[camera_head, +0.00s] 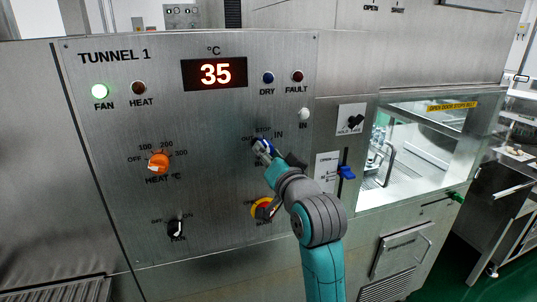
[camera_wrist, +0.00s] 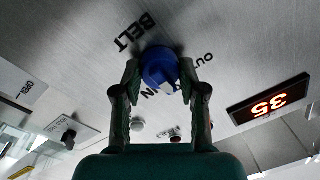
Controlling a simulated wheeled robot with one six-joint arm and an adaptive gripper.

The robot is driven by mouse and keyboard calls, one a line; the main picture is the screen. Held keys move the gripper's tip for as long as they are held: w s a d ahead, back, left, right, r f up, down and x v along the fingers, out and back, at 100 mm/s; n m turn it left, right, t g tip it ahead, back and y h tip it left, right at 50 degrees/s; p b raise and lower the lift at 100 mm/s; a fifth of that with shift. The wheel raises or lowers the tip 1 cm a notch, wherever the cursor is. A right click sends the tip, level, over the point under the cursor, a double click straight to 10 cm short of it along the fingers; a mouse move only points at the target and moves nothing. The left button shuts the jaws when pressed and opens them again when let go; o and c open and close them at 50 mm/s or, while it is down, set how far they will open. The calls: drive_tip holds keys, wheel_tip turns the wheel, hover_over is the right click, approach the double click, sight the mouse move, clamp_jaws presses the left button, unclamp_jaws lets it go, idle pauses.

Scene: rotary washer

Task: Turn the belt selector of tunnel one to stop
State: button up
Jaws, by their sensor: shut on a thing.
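The belt selector is a blue round knob (camera_wrist: 158,64) with a white mark, on the steel TUNNEL 1 panel (camera_head: 110,200). In the wrist view my gripper (camera_wrist: 160,78) has one finger on each side of the knob and is closed on it. The labels BELT, OUT and IN show around it; the STOP label is mostly hidden behind a finger. The white mark is on the side of the labels, near IN; I cannot tell its exact setting. In the head view my gripper (camera_head: 263,150) covers much of the blue knob (camera_head: 259,143), below the OUT and STOP labels.
The display (camera_head: 214,74) reads 35. A blue-handled lever (camera_head: 346,172) and an open hatch (camera_head: 408,150) are to the right.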

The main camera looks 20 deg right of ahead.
drive_tip(key=o, duration=1.1)
drive_tip(key=shift+o, duration=0.2)
drive_tip(key=s, duration=1.2)
drive_tip(key=shift+d+f, duration=0.35)
drive_tip(key=s+f+n+g, duration=0.1)
drive_tip(key=s+f, duration=0.4)
drive_tip(key=f, duration=0.4)
drive_tip(key=s+f+h, duration=0.1)
drive_tip(key=s+f, duration=0.3)
drive_tip(key=f, duration=0.4)
drive_tip(key=s+f+n+g, duration=0.1)
drive_tip(key=s+f, duration=0.4)
drive_tip(key=f, duration=0.4)
drive_tip(key=s+f+n+g, duration=0.1)
drive_tip(key=s+f, duration=0.3)
drive_tip(key=s, duration=0.9)
drive_tip(key=s+f+n, duration=0.3)
drive_tip(key=s+f, duration=0.1)
drive_tip(key=s, duration=1)
drive_tip(key=shift+s+a+g, duration=0.25)
drive_tip(key=shift+a+g, duration=0.1)
drive_tip(key=shift+g, duration=0.05)
